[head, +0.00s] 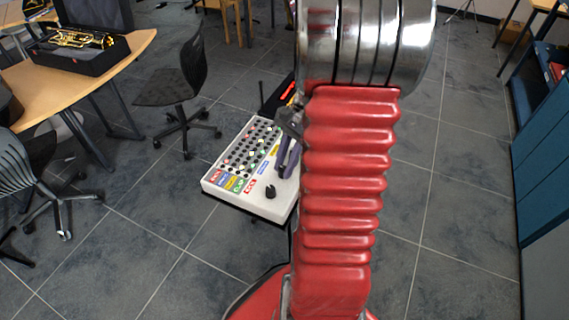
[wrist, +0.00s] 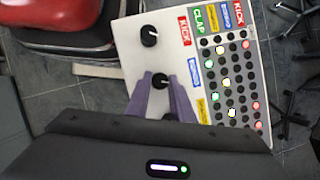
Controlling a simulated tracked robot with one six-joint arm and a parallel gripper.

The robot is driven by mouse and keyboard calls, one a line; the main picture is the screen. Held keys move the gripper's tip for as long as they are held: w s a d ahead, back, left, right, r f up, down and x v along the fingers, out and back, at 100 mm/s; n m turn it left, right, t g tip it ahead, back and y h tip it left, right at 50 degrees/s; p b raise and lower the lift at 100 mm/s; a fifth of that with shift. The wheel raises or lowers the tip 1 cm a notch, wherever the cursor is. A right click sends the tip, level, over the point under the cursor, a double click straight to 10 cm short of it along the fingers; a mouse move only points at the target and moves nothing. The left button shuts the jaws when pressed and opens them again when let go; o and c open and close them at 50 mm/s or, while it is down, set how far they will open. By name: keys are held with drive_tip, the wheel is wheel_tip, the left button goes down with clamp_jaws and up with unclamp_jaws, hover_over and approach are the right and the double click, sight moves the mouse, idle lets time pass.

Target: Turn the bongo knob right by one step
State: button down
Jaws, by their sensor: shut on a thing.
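The white instrument panel (head: 229,188) stands in the middle of the head view and also fills the upper centre of the wrist view (wrist: 130,68). In the wrist view, a black knob (wrist: 160,80) with a white pointer mark sits beside a blue label (wrist: 194,75), its lettering too small to read surely; I take it as the bongo knob. My gripper (wrist: 160,78), with purple fingers, is shut on this knob, one finger on each side. In the head view my gripper (head: 287,165) reaches down onto the panel, hiding the knob.
A grid of dark, lit and coloured buttons (wrist: 227,80) lies right of my gripper. A chair (head: 180,90) stands left of the panel.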

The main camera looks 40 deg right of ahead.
drive_tip(key=shift+m+t, duration=0.3)
drive_tip(key=shift+m, duration=0.5)
drive_tip(key=c, duration=1.6)
unclamp_jaws()
drive_tip(key=shift+o, duration=0.2)
drive_tip(key=shift+r, duration=0.15)
drive_tip(key=v, duration=1.3)
drive_tip(key=shift+r, duration=0.25)
drive_tip(key=shift+s+d, duration=0.1)
drive_tip(key=shift+s, duration=0.05)
